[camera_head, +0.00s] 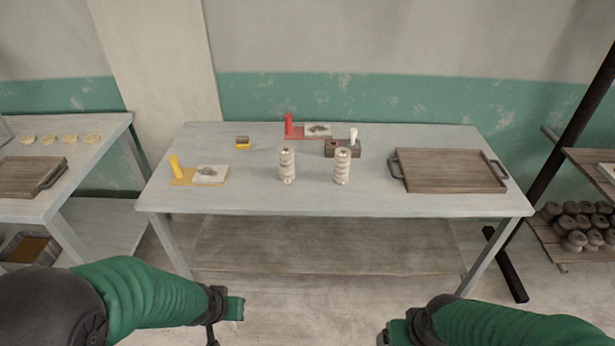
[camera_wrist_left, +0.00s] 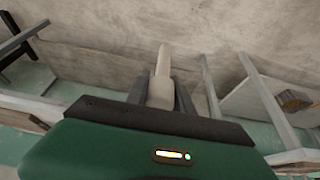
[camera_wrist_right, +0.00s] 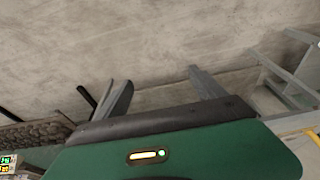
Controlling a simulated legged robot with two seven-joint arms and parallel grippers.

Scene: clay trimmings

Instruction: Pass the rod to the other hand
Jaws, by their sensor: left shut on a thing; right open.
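The rod (camera_wrist_left: 162,72) is pale cream, with a narrow upper part and a thicker lower part. It shows in the left wrist view between the two dark fingers of my left gripper (camera_wrist_left: 159,88), which is shut on its thick part. In the head view my left gripper (camera_head: 228,309) is low, in front of the table, and the rod cannot be made out there. My right gripper (camera_wrist_right: 160,84) is open, with nothing between its spread fingers. In the head view it is at the bottom edge (camera_head: 392,334), to the right of the left one and well apart from it.
The grey table (camera_head: 250,200) stands ahead, beyond both grippers. It holds two ribbed pale stacks (camera_head: 287,166), a wooden tray (camera_head: 450,174), a yellow stand (camera_head: 180,175) and a red stand (camera_head: 293,131). A side table (camera_head: 85,175) is at left. The space between my grippers looks clear.

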